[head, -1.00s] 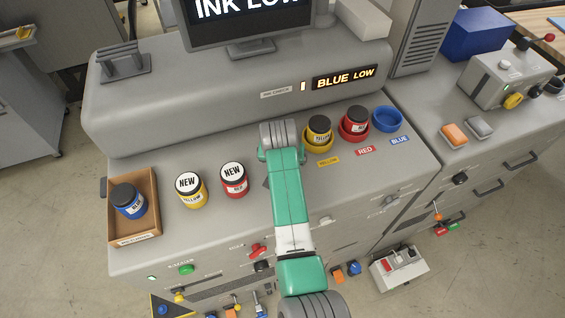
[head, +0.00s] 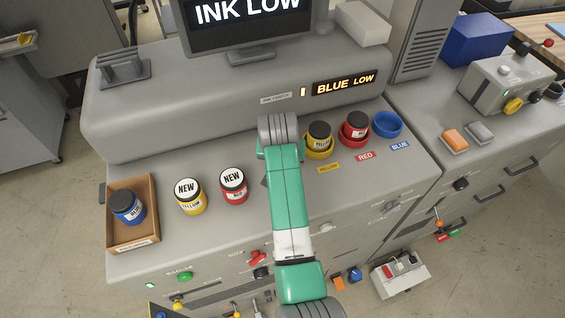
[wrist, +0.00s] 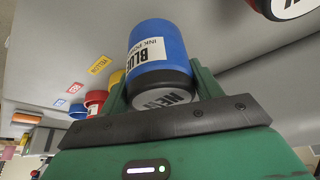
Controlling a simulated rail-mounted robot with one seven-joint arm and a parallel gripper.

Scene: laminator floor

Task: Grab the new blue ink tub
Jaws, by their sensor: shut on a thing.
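The new blue ink tub (wrist: 157,52) is in the wrist view, with a blue body, a white "BLUE" label and a dark lid end marked "NEW". My gripper (wrist: 160,90) is shut on it, with green fingers on either side of the lid end. In the head view my arm hides the gripper and this tub. Another blue tub (head: 127,206) with a dark lid stands in a brown open box (head: 148,236) at the left of the machine top. The blue ring holder (head: 388,125) at the right is empty.
A new yellow tub (head: 190,197) and new red tub (head: 233,186) stand left of my arm. Yellow and red tubs sit in the yellow holder (head: 318,153) and red holder (head: 353,143). The raised console (head: 200,105) and monitor (head: 245,25) stand behind.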

